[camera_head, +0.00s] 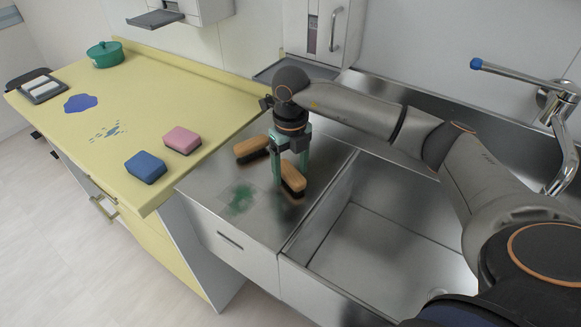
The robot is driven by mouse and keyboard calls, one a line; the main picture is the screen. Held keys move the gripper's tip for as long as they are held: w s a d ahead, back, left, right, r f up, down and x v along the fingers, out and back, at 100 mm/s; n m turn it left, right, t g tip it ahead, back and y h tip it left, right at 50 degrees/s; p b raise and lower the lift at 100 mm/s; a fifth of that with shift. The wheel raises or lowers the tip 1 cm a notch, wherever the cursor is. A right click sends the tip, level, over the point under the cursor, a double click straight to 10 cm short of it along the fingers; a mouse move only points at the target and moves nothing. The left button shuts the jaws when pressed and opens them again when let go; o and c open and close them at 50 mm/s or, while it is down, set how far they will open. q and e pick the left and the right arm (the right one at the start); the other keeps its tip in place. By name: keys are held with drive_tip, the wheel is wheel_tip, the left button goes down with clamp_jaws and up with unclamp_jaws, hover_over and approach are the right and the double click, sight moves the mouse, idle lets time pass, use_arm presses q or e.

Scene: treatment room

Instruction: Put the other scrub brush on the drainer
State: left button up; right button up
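Two scrub brushes with wooden backs and dark bristles are at the steel drainer (215,186) left of the sink. One scrub brush (251,146) lies towards the back left of the drainer. The other scrub brush (293,180) is at the drainer's right side, close to the sink edge. My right gripper (290,177) points down with its teal fingers on either side of this brush. The fingers partly hide it, and I cannot tell whether they press on it or whether it touches the steel. My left gripper is not in view.
The empty sink basin (385,235) lies to the right, with a blue-tipped tap (520,77). A green stain (240,198) marks the drainer's front. The yellow counter (190,98) holds a blue sponge (146,166), a pink sponge (182,139) and a green pot (105,54).

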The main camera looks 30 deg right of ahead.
sight(290, 172)
wheel_tip(290, 172, up, 12)
drive_tip(key=shift+r+b, duration=0.2)
drive_tip(key=shift+b, duration=0.1)
idle(0.3)
